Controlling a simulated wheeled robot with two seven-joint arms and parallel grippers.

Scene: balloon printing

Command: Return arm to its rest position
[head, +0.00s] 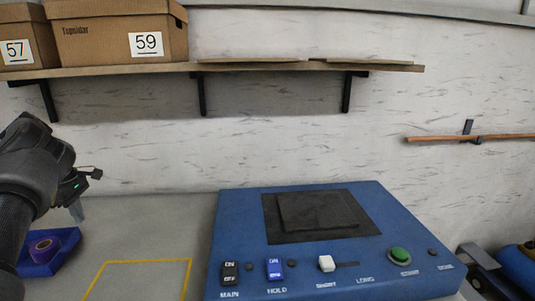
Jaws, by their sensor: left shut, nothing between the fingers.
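My left arm comes in from the left edge. Its gripper (77,212) points down over the grey worktop, shut and empty, just above and right of a blue tray. It is well left of the blue printing machine (238,238) and apart from it. The machine has a black plate (318,211) on top, a black MAIN switch (229,273), a blue HOLD switch (274,268), a white slider (326,263) and a green button (400,255). My right gripper does not show.
The blue tray (66,240) holds a purple roll (43,248). A yellow outline (137,262) marks an empty patch of worktop. A shelf (265,67) with cardboard boxes (100,38) hangs above. A blue rounded object (520,264) stands at lower right.

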